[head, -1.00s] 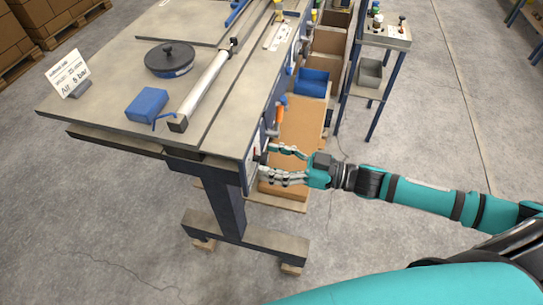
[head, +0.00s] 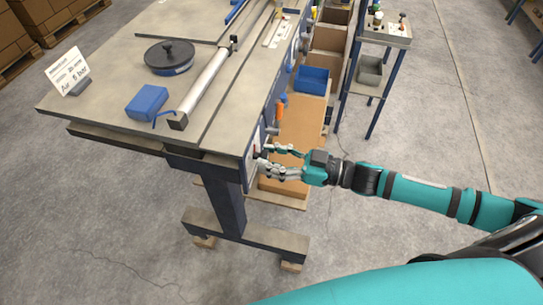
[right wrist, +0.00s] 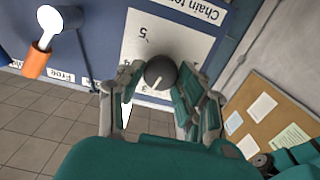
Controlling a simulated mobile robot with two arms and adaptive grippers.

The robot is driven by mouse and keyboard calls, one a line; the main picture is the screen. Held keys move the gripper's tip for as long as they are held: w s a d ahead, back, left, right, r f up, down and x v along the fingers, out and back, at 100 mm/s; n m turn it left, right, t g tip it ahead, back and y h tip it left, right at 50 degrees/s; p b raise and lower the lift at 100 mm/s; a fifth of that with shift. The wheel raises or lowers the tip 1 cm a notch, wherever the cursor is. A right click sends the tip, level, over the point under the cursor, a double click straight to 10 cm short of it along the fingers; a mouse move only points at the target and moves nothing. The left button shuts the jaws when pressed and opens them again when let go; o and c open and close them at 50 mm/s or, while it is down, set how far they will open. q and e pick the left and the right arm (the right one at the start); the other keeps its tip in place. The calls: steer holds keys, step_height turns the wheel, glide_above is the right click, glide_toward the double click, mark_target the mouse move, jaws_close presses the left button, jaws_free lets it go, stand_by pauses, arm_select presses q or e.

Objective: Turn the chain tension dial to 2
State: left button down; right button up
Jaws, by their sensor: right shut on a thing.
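In the right wrist view the chain tension dial (right wrist: 161,71) is a round dark grey knob with a white pointer line, on a white scale plate (right wrist: 142,50). The plate reads "Chain ten…", with the rest cut off. A 5 shows above the knob and what looks like a 3 below it. The pointer slants down and left towards that lower figure. My right gripper (right wrist: 158,99) is shut on the dial, one finger on each side. In the head view my right gripper (head: 264,160) reaches the front side of the table; the fingers largely hide the dial there. My left gripper is not in view.
An orange-handled lever (right wrist: 38,60) sits left of the plate on the blue panel. The grey worktable (head: 110,100) carries a blue block (head: 147,102), a black-topped round item (head: 169,56) and a sign (head: 68,71). A cork board (right wrist: 268,115) shows at right.

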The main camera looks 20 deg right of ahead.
steer(key=shift+n, duration=0.3)
steer(key=n+b, duration=0.1)
steer(key=n, duration=0.4)
steer(key=n+b, duration=0.1)
steer(key=n, duration=0.4)
steer(key=shift+s+a+f+n+b, duration=0.1)
steer(key=shift+s+n+b, duration=0.05)
steer(key=shift+n+b, duration=0.2)
steer(key=shift+n, duration=0.25)
steer(key=o, duration=1.1)
